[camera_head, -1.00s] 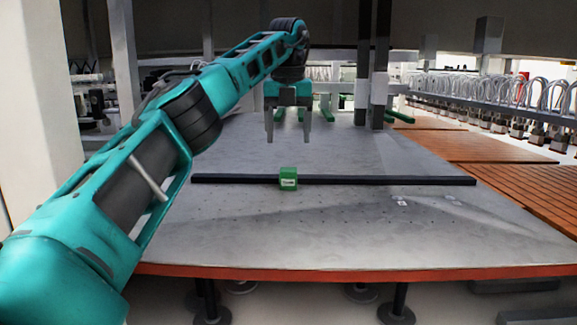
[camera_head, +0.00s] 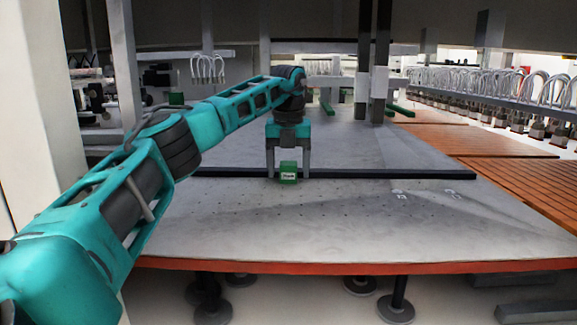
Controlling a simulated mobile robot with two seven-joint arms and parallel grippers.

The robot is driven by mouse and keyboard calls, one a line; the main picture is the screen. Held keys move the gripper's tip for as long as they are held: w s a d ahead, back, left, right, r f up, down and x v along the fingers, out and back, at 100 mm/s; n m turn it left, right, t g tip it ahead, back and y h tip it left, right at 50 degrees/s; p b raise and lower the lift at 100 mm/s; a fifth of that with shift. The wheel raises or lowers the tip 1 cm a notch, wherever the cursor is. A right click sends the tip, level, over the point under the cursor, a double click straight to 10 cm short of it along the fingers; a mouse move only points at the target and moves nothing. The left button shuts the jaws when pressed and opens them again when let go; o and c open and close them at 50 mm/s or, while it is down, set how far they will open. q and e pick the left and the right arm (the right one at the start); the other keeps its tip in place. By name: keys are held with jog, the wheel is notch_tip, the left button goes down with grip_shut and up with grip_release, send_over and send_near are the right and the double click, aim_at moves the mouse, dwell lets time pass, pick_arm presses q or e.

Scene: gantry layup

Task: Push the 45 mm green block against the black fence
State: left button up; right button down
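The green block (camera_head: 288,172) with a white label stands on the grey table, on the near side of the black fence (camera_head: 400,175). It overlaps the fence in the picture, so I cannot tell whether they touch. My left gripper (camera_head: 288,174) is pointing down with its two fingers apart, one on each side of the block in the picture. The fingertips reach down to about fence height. Gaps show beside the block, and it is not gripped. The fence runs left to right across the table. My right gripper is not in view.
The grey table (camera_head: 300,225) has a perforated top, clear in front of the fence, with an orange front edge. Dark upright posts (camera_head: 374,60) stand behind. Brown slatted panels (camera_head: 530,185) lie to the right, below a row of hoses.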

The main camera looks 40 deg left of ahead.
aim_at(288, 165)
pick_arm(q)
jog(key=c, duration=1)
jog(key=o, duration=1.1)
jog(key=shift+r, duration=0.1)
jog(key=r, duration=0.4)
jog(key=s+r, duration=0.1)
jog(key=r, duration=0.3)
jog(key=d+r, duration=0.1)
jog(key=r, duration=0.3)
jog(key=shift+s+r, duration=0.15)
jog(key=shift+r, duration=0.2)
